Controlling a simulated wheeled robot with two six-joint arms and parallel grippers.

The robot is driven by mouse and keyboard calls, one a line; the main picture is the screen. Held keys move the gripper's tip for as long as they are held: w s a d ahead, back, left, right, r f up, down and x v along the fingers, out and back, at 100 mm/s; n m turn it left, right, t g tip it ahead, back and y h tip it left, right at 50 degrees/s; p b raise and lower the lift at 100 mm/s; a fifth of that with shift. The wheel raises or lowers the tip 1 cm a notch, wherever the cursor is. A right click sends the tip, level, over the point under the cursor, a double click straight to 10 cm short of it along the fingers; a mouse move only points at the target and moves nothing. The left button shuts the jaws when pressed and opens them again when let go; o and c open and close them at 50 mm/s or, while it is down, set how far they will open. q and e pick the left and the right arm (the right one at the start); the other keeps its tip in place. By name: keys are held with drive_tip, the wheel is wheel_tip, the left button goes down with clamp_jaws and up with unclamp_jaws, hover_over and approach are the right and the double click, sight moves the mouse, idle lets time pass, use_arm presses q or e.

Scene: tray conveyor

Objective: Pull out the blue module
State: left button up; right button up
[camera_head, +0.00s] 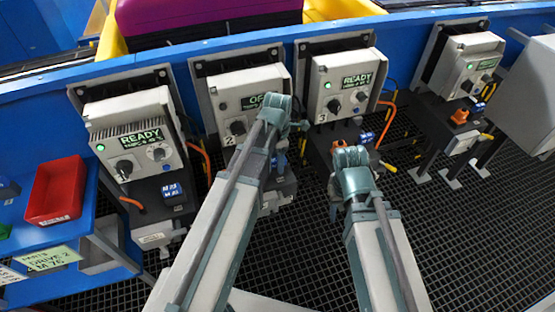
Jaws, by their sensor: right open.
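Blue modules sit below the drive boxes: one under drive 1 (173,190), one partly hidden under drive 2 (279,160), one under drive 3 (367,138) and a small one at the far right box (479,107). The drive 2 box (226,103) has a screen partly covered by my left arm; "OF" shows. My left gripper (298,125) is in front of drive 2's right side; its fingers are too small and hidden to read. My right gripper (342,165) is open below drive 3, mostly hidden by its wrist. I see nothing held in it.
Drive 1 (130,133) and drive 3 (342,83) show READY. A red bin (55,190) and a card reading DRIVE 2 (48,260) are on the blue bench at left. Orange cables loop beside the boxes. A dark grating floor (460,240) is open at lower right.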

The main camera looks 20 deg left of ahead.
use_arm(q)
drive_tip(key=shift+r, duration=0.1)
wheel_tip(320, 180, up, 14)
drive_tip(key=p, duration=1.4)
use_arm(e)
drive_tip(key=shift+o, duration=0.3)
wheel_tip(320, 180, up, 14)
